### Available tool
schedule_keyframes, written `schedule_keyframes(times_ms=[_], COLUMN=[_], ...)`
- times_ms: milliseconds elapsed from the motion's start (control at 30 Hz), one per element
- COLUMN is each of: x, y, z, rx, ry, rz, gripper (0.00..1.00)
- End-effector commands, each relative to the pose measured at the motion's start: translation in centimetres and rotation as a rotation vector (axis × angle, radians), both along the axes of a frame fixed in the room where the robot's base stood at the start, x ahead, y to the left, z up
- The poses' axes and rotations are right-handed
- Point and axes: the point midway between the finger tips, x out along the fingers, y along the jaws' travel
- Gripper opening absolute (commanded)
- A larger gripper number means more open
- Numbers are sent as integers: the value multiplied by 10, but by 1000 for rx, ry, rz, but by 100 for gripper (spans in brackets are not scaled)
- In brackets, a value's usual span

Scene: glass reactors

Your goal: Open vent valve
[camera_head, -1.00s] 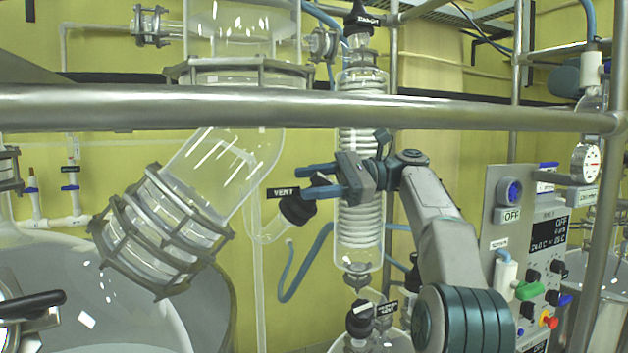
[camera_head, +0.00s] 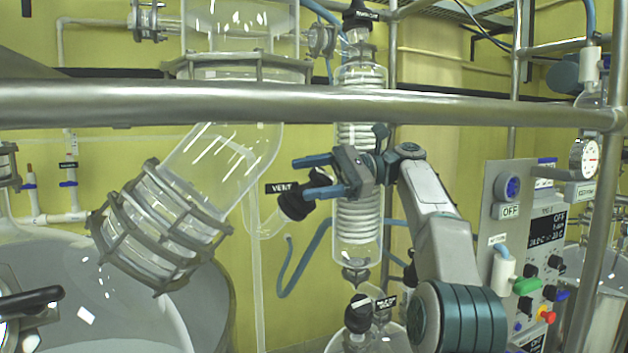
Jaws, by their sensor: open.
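The vent valve (camera_head: 293,206) is a black knob on a short glass side arm, with a black label reading VENT (camera_head: 282,188) at its upper left. My gripper (camera_head: 299,177) is open, its two blue fingers pointing left. The lower finger passes in front of or beside the top of the knob, and the upper finger is above the label. I cannot tell whether the lower finger touches the knob.
A thick metal rail (camera_head: 310,104) crosses in front, above my gripper. A coiled glass condenser (camera_head: 357,215) stands behind my gripper. A wide angled glass elbow (camera_head: 200,190) is on the left. A control panel (camera_head: 530,250) stands at the right. A blue hose (camera_head: 303,262) hangs below.

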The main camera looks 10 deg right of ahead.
Motion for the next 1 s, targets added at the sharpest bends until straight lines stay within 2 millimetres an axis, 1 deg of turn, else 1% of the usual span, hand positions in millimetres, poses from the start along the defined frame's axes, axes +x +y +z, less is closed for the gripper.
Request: schedule_keyframes(times_ms=[333, 533, 867, 1000], x=[0, 0, 3, 5], y=[0, 1, 0, 1], z=[0, 0, 0, -3], rx=[3, 27, 111, 170], ry=[7, 43, 169, 254], rz=[-6, -51, -203, -308], gripper=[67, 67, 67, 67])
